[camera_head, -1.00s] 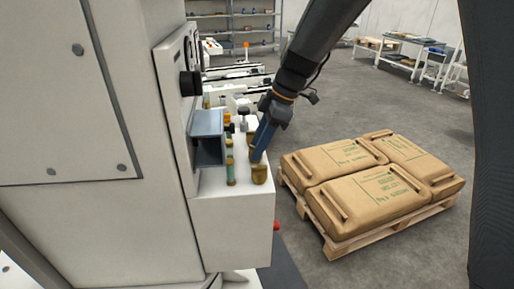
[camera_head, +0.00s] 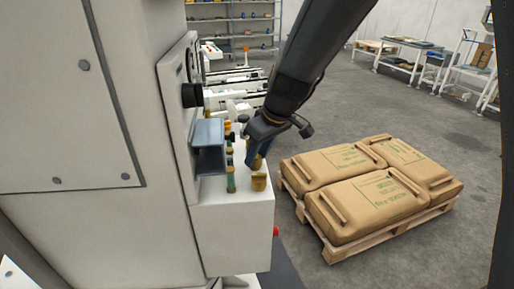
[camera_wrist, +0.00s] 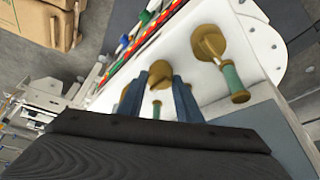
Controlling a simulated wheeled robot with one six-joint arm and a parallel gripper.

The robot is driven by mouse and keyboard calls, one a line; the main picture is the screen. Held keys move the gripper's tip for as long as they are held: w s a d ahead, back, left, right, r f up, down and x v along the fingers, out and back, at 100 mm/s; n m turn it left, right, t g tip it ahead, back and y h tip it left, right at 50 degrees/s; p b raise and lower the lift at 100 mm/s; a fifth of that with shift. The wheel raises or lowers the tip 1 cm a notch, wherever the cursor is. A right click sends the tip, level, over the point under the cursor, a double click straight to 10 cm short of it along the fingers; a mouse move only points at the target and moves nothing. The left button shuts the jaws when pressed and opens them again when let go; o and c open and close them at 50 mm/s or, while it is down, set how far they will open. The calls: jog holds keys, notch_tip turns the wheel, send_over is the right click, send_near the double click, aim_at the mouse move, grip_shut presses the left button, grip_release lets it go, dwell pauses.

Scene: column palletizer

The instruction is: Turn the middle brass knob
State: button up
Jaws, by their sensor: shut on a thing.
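Brass knobs stand in a row on the white ledge of the machine. The near brass knob (camera_head: 259,182) is free, and it also shows in the wrist view (camera_wrist: 209,42) at upper right. The middle brass knob (camera_wrist: 160,74) is between the two blue-grey fingers of my gripper (camera_wrist: 160,92) in the wrist view. In the head view my gripper (camera_head: 258,150) points down at the middle knob (camera_head: 257,162), which is partly hidden by the fingers. My gripper is shut on that knob.
A green-handled brass fitting (camera_head: 231,180) stands left of the near knob, close to a blue-grey box (camera_head: 209,148) on the panel. Filled sacks (camera_head: 370,205) lie on a wooden pallet (camera_head: 345,252) to the right.

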jog(key=shift+s+m+h+p, duration=0.35)
jog(key=shift+m+p, duration=0.85)
jog(key=shift+p, duration=1.4)
jog(key=shift+a+m+t+p, duration=0.1)
jog(key=shift+m+t+p, duration=0.25)
jog(key=shift+p, duration=0.85)
jog(key=shift+w+a+m+h+p, duration=0.15)
jog(key=shift+m+h+p, duration=0.15)
jog(key=shift+p, duration=0.25)
jog(key=o, duration=1)
jog(key=shift+a, duration=0.2)
jog(key=shift+o, duration=0.2)
jog(key=shift+d, duration=0.2)
jog(key=shift+r, duration=0.35)
jog(key=b+v, duration=0.1)
jog(key=v, duration=0.6)
jog(key=shift+s, duration=0.35)
jog(key=shift+r, duration=0.1)
